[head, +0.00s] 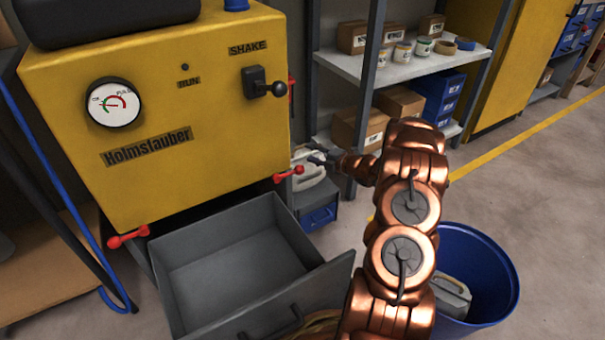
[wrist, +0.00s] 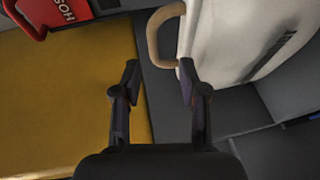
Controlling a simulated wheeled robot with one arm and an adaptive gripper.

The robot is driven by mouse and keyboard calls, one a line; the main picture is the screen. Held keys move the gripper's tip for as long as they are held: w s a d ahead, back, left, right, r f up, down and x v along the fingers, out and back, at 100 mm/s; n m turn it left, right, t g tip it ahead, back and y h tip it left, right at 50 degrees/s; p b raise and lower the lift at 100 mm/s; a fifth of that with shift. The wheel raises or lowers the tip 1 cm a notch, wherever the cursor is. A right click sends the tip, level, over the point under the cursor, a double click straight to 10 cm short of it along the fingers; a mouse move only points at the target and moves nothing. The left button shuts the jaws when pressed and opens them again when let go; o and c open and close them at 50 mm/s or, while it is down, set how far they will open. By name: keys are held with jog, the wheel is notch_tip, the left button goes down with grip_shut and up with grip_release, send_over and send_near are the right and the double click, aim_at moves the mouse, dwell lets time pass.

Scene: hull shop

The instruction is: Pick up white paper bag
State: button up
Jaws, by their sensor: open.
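The white paper bag (wrist: 235,40) fills the upper right of the wrist view, with a tan loop handle (wrist: 153,38) on its left side and a dark printed strip on its face. My gripper (wrist: 158,72) is open and empty, its fingertips just below the handle; the right fingertip overlaps the bag's left edge, and I cannot tell if they touch. In the head view, a pale object that looks like the bag (head: 308,172) stands beside the yellow machine, partly hidden by my gripper (head: 318,158).
The yellow machine (head: 200,110) stands left, with a red-handled lever and an open, empty grey drawer (head: 235,250) below. A shelf (head: 400,72) with boxes and tins is behind. A blue barrel (head: 480,250) holding a grey canister is at right. Floor farther right is clear.

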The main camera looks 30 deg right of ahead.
aim_at(300, 147)
jog(key=shift+r+b+x, duration=0.15)
jog(key=shift+b+x, duration=0.6)
jog(key=shift+x, duration=0.8)
jog(key=shift+r+b+x, duration=0.1)
jog(key=shift+b+x, duration=0.65)
jog(key=shift+x, duration=0.8)
jog(key=shift+d, duration=0.1)
grip_shut()
